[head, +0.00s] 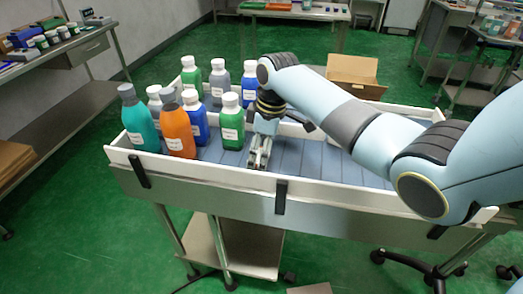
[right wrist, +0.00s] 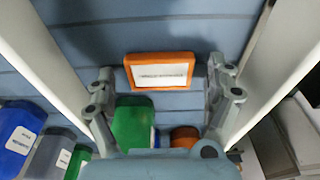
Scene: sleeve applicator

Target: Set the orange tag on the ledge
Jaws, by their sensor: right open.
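The orange tag (right wrist: 161,71) is a small orange-rimmed plate with a white printed label. In the right wrist view it lies on the blue slatted belt, ahead of and between the fingers. My right gripper (right wrist: 160,85) is open, with a finger to either side of the tag and no clear contact. In the head view the right gripper (head: 259,158) points down over the belt (head: 310,160), right of the bottles; the tag is not distinguishable there. A white raised rail (head: 215,176) edges the belt; I cannot tell which part is the ledge. My left gripper is out of view.
Several bottles stand on the belt's left end, including a teal bottle (head: 138,122), an orange bottle (head: 177,130) and a green bottle (head: 231,125) close to the right gripper. An open cardboard box (head: 352,73) is behind the belt. My right arm covers the belt's right part.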

